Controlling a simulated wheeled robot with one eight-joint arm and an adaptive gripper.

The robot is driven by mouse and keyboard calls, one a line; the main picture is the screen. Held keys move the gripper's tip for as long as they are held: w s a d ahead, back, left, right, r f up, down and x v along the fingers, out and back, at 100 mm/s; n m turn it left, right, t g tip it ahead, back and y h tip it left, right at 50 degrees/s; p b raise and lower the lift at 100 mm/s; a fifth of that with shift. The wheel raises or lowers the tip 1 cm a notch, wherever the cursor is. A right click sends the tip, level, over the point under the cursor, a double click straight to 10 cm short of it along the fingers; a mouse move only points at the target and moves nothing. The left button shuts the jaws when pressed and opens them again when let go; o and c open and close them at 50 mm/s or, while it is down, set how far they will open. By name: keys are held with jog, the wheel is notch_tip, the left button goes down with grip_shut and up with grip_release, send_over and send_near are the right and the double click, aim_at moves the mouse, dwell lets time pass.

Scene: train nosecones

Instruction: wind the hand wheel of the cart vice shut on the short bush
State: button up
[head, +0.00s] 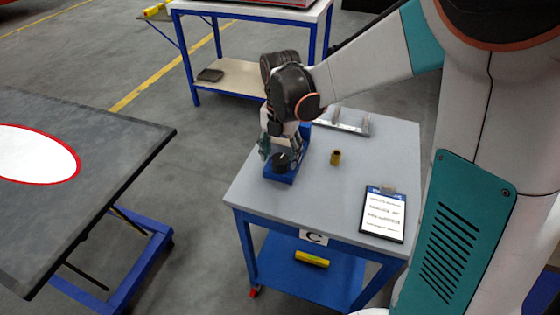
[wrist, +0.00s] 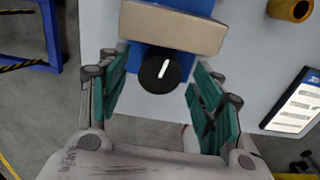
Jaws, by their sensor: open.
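The blue cart vice (head: 299,160) stands at the left part of the grey cart top, partly hidden behind my gripper (head: 274,148). Its hand wheel (head: 281,161) is a black round knob at the near end. In the wrist view the hand wheel (wrist: 157,75) shows a white mark, nearly upright and tilted slightly right. My gripper (wrist: 160,82) is open, with one teal finger to each side of the wheel and gaps between. A brass bush (head: 335,157) stands on the cart top, apart from the vice; I cannot tell if it is the short one. The space between the vice jaws is hidden.
A clipboard (head: 383,213) lies at the cart's right front. A grey tray (head: 345,122) sits at the back. A yellow cylinder (head: 311,259) lies on the lower shelf. A dark table (head: 100,150) stands to the left, across a gap. The cart top's middle is mostly clear.

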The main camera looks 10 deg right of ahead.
jog(key=shift+f, duration=1)
jog(key=c, duration=1.1)
jog(key=shift+o, duration=0.2)
jog(key=shift+m, duration=0.8)
jog(key=o, duration=1.1)
jog(key=shift+c, duration=0.2)
jog(key=shift+r, duration=0.15)
